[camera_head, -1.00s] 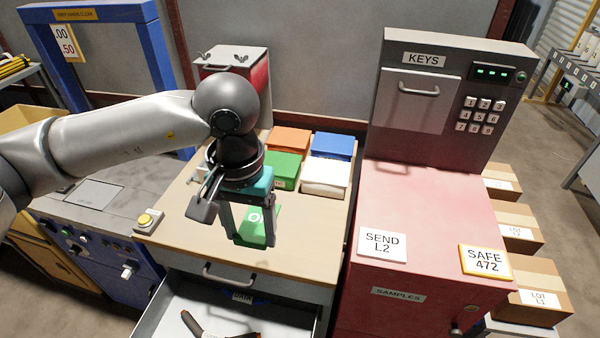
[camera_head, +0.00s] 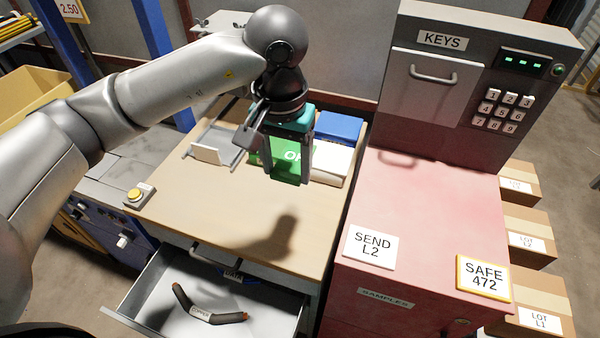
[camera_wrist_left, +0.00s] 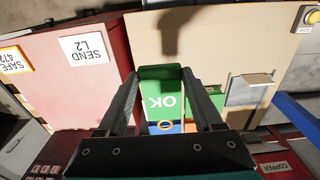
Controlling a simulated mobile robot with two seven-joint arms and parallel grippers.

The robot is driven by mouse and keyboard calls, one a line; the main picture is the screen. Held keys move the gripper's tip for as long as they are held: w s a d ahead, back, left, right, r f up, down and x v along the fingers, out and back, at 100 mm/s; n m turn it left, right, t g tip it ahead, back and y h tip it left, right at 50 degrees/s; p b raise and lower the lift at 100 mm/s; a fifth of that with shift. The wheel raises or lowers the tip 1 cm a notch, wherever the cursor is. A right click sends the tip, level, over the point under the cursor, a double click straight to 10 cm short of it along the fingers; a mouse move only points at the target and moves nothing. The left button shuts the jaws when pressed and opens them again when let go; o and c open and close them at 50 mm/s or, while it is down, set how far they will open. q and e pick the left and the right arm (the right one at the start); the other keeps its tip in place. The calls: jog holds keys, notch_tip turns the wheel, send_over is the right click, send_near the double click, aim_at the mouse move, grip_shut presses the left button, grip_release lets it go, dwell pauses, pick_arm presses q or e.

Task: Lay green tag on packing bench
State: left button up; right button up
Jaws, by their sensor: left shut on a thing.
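The green tag (camera_head: 291,150), marked OK, is held between the two fingers of my left gripper (camera_head: 288,180). In the left wrist view the tag (camera_wrist_left: 161,88) sits between the dark fingers with its OK lettering showing. The gripper holds it raised above a pale wood-topped bench (camera_head: 190,235), which I take for the packing bench; a shadow of the gripper falls on its clear front part. My right gripper is not in view.
Behind the tag stand white and blue boxes (camera_head: 338,128), partly hidden. A small card stand (camera_head: 208,152) and yellow button (camera_head: 134,195) are on the left. An open drawer (camera_head: 255,318) holds a bent cable piece (camera_head: 207,309). The red cabinet (camera_head: 430,205) stands right.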

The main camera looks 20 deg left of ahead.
aim_at(296, 167)
pick_arm(q)
jog(key=w+f, duration=0.1)
jog(key=w+d+f+b, duration=0.1)
jog(key=f, duration=0.1)
jog(key=shift+w+f, duration=0.1)
jog(key=shift+f, duration=0.15)
notch_tip(296, 167, down, 16)
jog(key=shift+r+b, duration=0.15)
jog(key=shift+b, duration=0.65)
jog(key=shift+f+b, duration=0.3)
jog(key=shift+f, duration=1.8)
jog(key=shift+f, duration=0.1)
jog(key=o, duration=0.8)
jog(key=shift+f, duration=0.1)
jog(key=o, duration=0.5)
jog(key=shift+r, duration=0.2)
notch_tip(296, 167, up, 12)
jog(key=p, duration=0.1)
jog(key=shift+s, duration=0.3)
